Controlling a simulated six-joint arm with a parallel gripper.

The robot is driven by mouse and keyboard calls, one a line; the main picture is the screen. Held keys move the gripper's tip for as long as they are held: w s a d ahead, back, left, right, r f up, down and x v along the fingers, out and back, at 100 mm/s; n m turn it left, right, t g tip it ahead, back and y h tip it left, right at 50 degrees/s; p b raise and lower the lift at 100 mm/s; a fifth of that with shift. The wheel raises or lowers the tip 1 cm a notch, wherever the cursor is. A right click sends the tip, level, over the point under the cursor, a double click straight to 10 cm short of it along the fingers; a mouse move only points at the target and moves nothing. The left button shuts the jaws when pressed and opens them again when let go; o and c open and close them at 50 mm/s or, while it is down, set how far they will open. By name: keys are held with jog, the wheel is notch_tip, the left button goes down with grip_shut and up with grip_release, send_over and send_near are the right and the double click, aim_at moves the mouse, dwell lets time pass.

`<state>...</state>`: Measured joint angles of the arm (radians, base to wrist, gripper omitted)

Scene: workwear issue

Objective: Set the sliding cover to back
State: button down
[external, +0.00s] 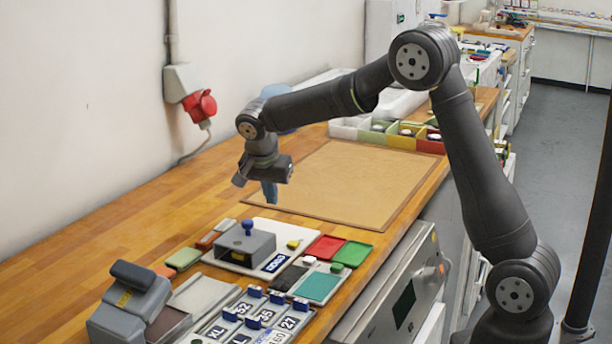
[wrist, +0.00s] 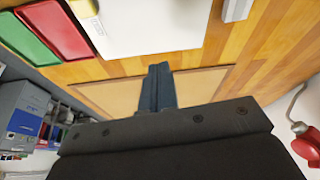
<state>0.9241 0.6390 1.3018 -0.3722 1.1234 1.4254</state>
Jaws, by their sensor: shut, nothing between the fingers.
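The grey block-like cover (external: 246,246) with a blue knob (external: 248,227) sits on a white plate (external: 283,232) in the external view; I take it to be the sliding cover. The plate bears a blue label and a small yellow piece. Part of a white plate (wrist: 150,28) fills the top of the wrist view; the cover is out of frame there. My gripper (external: 270,198) is shut and empty, pointing down above the table beyond the cover, apart from it. Its blue fingers also show together in the wrist view (wrist: 160,72).
Red (external: 325,248) and green (external: 352,254) trays lie right of the plate. A grey press-like device (external: 130,300) and a rack of number tags (external: 255,318) stand nearer. A brown mat (external: 350,180) is bare. Bins (external: 400,137) stand at its far edge.

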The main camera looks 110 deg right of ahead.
aim_at(248, 221)
jog(key=c, duration=2.1)
grip_release()
jog(key=o, duration=0.9)
jog(key=shift+n, duration=0.5)
jog(key=w+a+r, duration=0.4)
jog(key=r, duration=0.1)
jog(key=shift+w+a+r, duration=0.15)
jog(key=shift+w+r, duration=0.05)
jog(key=shift+w, duration=0.1)
jog(key=w+a+r+n+h, duration=0.1)
jog(key=w+a+r, duration=0.2)
jog(key=a+r, duration=0.2)
jog(key=w+a+r+n, duration=0.1)
jog(key=w+a+r, duration=0.2)
jog(key=a+r, duration=0.2)
jog(key=shift+t, duration=0.4)
jog(key=x, duration=1.7)
jog(key=shift+s+a+f, duration=0.1)
jog(key=shift+s+f, duration=0.15)
jog(key=shift+s, duration=0.1)
grip_shut()
